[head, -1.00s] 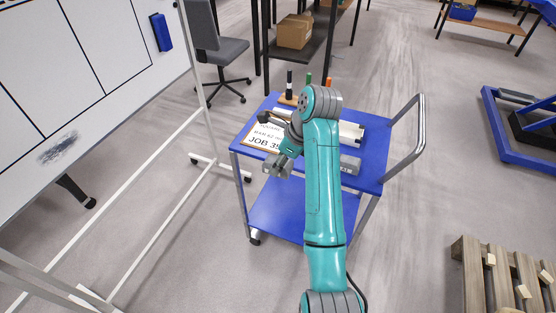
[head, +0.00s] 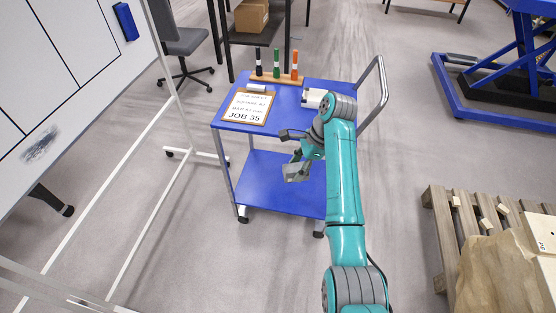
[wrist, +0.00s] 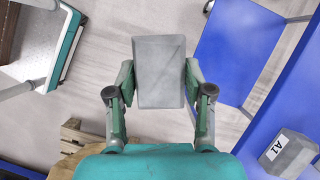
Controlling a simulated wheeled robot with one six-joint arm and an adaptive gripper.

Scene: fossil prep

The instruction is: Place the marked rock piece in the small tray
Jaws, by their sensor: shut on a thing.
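My gripper (head: 293,163) is shut on a grey block-shaped rock piece (wrist: 160,72), held between both fingers in the wrist view. The held piece also shows in the head view (head: 296,174), in front of the blue trolley's near edge. I see no mark on its visible face. A second grey piece (wrist: 288,153) with a white "A1" label lies on the blue trolley top in the wrist view; my arm hides it in the head view. A white item (head: 313,98), partly behind my arm, is on the trolley; I cannot tell whether it is the small tray.
The blue trolley (head: 288,92) carries a "JOB 35" clipboard (head: 247,107) and a wooden marker stand (head: 285,79). A whiteboard (head: 70,80) stands left. A pallet (head: 440,215) with a large tan rock (head: 495,275) is at lower right. Floor between trolley and pallet is clear.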

